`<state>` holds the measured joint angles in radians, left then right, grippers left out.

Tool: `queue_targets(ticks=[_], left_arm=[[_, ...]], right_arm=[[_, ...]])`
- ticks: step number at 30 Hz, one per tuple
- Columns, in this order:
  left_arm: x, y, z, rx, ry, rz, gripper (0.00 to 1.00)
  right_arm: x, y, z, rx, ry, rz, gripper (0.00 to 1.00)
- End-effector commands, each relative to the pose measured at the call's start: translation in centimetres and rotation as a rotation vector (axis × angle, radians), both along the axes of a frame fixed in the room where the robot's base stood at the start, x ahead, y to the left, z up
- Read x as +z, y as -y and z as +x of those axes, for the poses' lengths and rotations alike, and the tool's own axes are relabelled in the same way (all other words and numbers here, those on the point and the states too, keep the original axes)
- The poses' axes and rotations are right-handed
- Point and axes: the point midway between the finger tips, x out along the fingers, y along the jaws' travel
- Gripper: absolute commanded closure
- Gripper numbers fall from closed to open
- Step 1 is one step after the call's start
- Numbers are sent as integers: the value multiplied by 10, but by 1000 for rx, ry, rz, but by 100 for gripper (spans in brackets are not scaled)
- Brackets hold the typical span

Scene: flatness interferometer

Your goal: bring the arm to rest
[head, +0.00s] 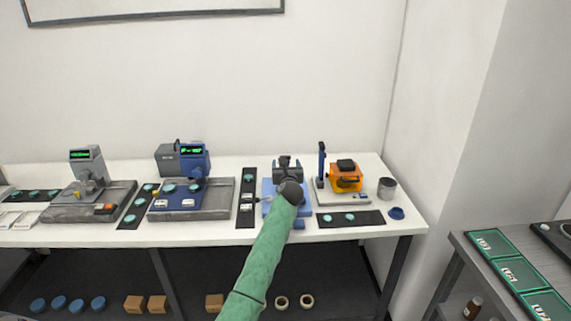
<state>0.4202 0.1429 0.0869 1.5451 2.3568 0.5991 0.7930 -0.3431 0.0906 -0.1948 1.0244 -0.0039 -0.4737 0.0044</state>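One arm of mine in a green sleeve (262,262) comes in from the bottom, a little left of the middle, so I take it as my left arm. It reaches forward over the white table. Its dark gripper (287,162) is above or in front of a blue fixture (268,188) at the right half of the table. The gripper is small here and seen from behind, so I cannot tell whether its fingers are apart or hold anything. The arm and wrist hide part of the fixture. My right gripper is not in view.
Close to the gripper stand a blue upright post (321,166), an orange device (346,177) and a dark strip with discs (248,190). A grey cup (387,188) and two instruments with green displays (86,155) (192,150) stand on the table (320,234). A side bench (485,262) holds green trays.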

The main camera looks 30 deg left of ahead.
Motion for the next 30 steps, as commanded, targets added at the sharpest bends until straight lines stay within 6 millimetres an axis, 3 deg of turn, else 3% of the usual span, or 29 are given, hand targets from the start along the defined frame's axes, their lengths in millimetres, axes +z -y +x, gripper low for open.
queue_targets(ticks=[6, 22, 26, 30], left_arm=[[-1, 7, -12, 0, -1, -1, 29], [0, 9, -14, -2, 1, 10, 29], [3, 19, -26, -28, 15, 122, 29], [12, 53, -56, -100, 48, 406, 29]], right_arm=[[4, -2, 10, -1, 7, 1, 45], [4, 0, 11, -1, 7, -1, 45], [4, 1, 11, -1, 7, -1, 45], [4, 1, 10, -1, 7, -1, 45]])
